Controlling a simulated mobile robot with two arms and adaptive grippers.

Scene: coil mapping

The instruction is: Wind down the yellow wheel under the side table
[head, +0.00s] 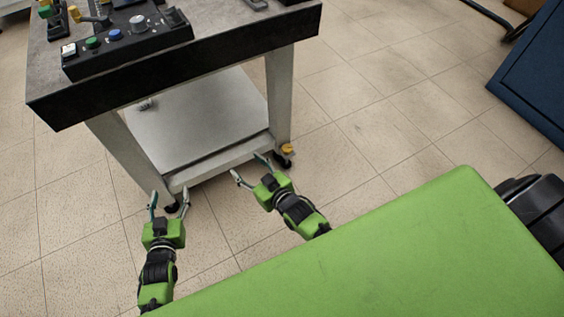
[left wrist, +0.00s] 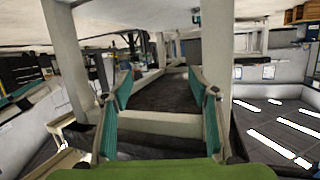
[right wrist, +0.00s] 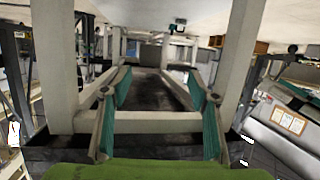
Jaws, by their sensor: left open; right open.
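The side table (head: 215,58) has a dark top, pale legs and a low shelf. A small yellow wheel part (head: 287,149) sits at the foot of its right front leg, above a dark caster. My right gripper (head: 250,168) is open and empty, close in front of the shelf's edge, left of the yellow wheel and apart from it. My left gripper (head: 169,198) is open and empty by the left front leg. The left wrist view (left wrist: 160,95) and right wrist view (right wrist: 160,95) show the table frame between spread fingers; I cannot make out the yellow wheel there.
A control box (head: 128,40) with coloured buttons stands on the tabletop. The low shelf (head: 195,125) looks mostly bare. A dark blue panel (head: 535,85) stands at the right. The tiled floor (head: 400,120) right of the table is clear.

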